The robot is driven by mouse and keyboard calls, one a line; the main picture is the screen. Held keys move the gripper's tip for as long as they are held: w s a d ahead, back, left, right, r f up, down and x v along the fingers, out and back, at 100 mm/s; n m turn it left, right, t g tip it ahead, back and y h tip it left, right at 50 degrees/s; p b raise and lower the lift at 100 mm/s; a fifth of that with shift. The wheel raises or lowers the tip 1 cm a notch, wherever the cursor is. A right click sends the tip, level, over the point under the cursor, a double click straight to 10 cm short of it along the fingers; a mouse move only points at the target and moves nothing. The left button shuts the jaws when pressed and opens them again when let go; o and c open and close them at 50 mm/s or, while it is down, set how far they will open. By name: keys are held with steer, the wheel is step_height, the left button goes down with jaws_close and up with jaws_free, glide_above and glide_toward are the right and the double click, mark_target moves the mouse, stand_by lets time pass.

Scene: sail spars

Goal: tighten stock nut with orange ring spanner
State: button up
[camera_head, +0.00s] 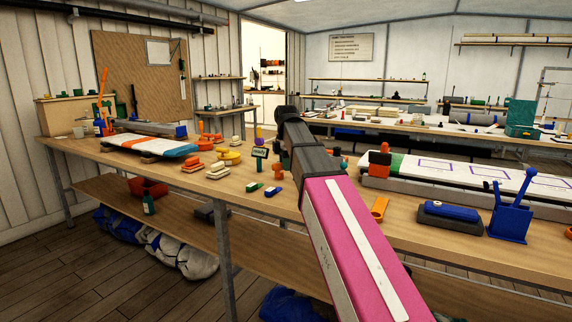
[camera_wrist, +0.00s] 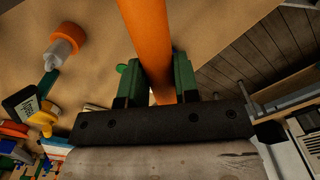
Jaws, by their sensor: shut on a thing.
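In the wrist view my gripper (camera_wrist: 159,78) has green fingers shut on a long orange bar, which looks like the handle of the orange ring spanner (camera_wrist: 152,30). The bar runs from between the fingers out past the top edge, so its far end and any ring are out of view. In the head view my dark and pink arm reaches over the workbench and hides the gripper and spanner. I cannot make out the stock nut in either view.
A long white sail panel (camera_head: 455,175) lies behind. In the wrist view an orange-capped pale object (camera_wrist: 62,50) stands left of the spanner.

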jaws_close()
steer(key=shift+r, duration=0.75)
